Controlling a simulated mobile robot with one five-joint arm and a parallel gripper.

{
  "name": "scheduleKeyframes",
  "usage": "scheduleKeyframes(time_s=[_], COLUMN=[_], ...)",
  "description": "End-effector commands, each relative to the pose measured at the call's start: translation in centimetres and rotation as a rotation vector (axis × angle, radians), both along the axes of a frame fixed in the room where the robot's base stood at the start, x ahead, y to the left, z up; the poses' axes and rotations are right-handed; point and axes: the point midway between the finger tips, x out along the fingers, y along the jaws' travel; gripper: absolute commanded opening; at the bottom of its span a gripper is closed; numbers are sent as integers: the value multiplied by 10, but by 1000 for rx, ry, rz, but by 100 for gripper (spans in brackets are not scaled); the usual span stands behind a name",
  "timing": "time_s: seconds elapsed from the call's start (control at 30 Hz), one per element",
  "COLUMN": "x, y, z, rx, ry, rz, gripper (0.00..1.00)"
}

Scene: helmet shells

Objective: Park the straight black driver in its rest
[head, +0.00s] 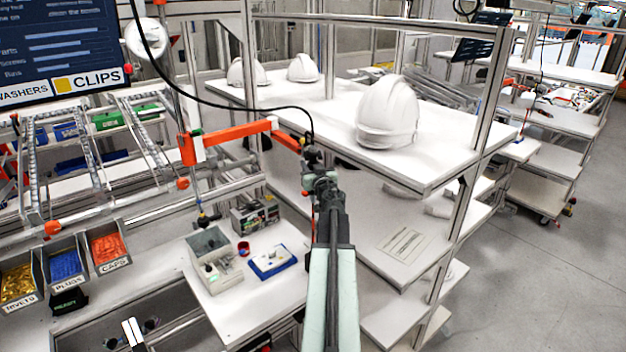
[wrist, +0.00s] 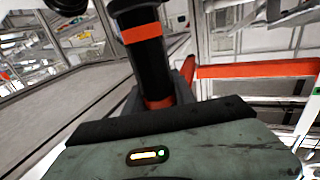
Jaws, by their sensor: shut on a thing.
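My gripper (head: 318,180) is at the far end of my raised arm, above the back of the workbench. It is shut on the straight black driver (wrist: 150,70), a black cylinder with orange bands that stands up from the jaws in the wrist view. In the head view the driver (head: 312,155) is small and dark at the jaws, beside the end of an orange arm (head: 235,137). The orange arm also shows right of the driver in the wrist view (wrist: 255,70). I cannot tell which part is the driver's rest.
A white shelf rack with a helmet shell (head: 388,115) stands close on the right. A black cable (head: 225,104) hangs over the orange arm. A grey box (head: 212,262) and a blue-and-white block (head: 272,261) lie on the white worktop. Parts bins (head: 65,265) are at left.

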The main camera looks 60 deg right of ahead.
Motion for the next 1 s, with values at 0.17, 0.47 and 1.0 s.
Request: scheduleKeyframes(time_s=[0.17, 0.47, 1.0], x=[0, 0, 0], y=[2, 2, 2], z=[0, 0, 0], rx=[0, 0, 0], ry=[0, 0, 0], rz=[0, 0, 0], gripper=[0, 56, 91])
